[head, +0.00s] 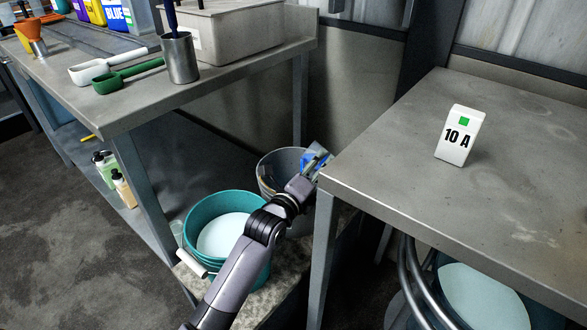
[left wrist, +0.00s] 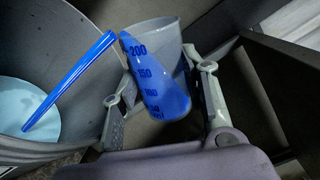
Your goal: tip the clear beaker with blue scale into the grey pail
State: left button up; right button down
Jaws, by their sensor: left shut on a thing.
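The clear beaker with blue scale (left wrist: 158,45) is between the fingers of my left gripper (left wrist: 158,85), which is shut on it. The beaker is tilted, with blue liquid inside lying toward its lip. A blue stream runs from the lip down to the light blue contents of the grey pail (left wrist: 50,40), at the left of the left wrist view. In the head view the left gripper (head: 305,178) and the beaker (head: 318,157) are above the right side of the grey pail (head: 270,172), partly hiding it. My right gripper is not in view.
A teal bucket (head: 194,228) with whitish contents stands in front of the grey pail. The right table (head: 400,170), bearing a "10 A" marker (head: 459,136), has its corner close beside my gripper. The left bench (head: 130,112) holds scoops and a metal cup (head: 180,60).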

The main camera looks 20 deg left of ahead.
pick_arm(q)
jog(key=shift+r+n+p, duration=0.25)
jog(key=shift+n+p, duration=0.05)
jog(key=shift+p, duration=0.1)
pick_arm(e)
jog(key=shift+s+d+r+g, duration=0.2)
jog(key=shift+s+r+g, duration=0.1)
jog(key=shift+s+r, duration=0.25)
pick_arm(q)
jog(key=shift+r+n+p, duration=0.15)
jog(key=shift+n+p, duration=0.25)
jog(key=shift+p, duration=0.05)
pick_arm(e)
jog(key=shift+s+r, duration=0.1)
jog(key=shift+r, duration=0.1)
pick_arm(q)
jog(key=shift+w+a+n, duration=0.1)
jog(key=shift+a+n, duration=0.2)
jog(key=shift+a, duration=0.05)
jog(key=shift+a+f, duration=0.2)
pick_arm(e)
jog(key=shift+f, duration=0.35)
pick_arm(q)
jog(key=shift+w+a+f+n, duration=0.1)
jog(key=shift+a+n, duration=0.15)
jog(key=shift+n, duration=0.25)
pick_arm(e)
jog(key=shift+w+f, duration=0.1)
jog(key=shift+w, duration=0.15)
